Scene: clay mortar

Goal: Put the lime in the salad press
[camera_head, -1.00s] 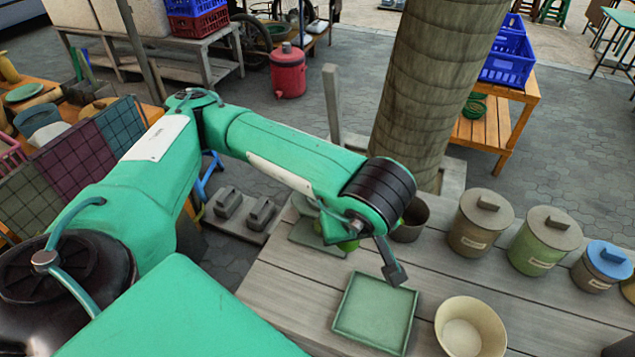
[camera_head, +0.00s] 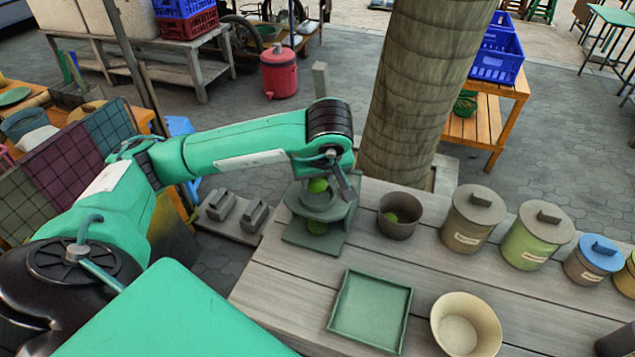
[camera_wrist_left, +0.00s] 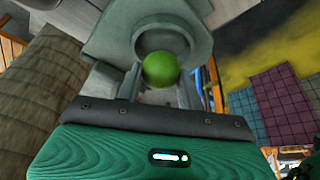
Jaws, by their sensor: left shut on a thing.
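The lime (camera_head: 317,186) is a small green ball held in my left gripper (camera_head: 325,186), which is shut on it. In the left wrist view the lime (camera_wrist_left: 161,69) sits between the two fingers. The salad press (camera_head: 322,212) is a grey-green stand with a raised round cup and a flat base, at the table's left back. The lime is right at the cup's top in the head view; whether it touches the cup I cannot tell. My right gripper is not in view.
A brown bowl (camera_head: 408,230) with a green fruit in it stands right of the press. A square green tray (camera_head: 371,309) and a cream bowl (camera_head: 487,318) are nearer. Several lidded jars line the right. A thick trunk (camera_head: 425,90) rises behind the table.

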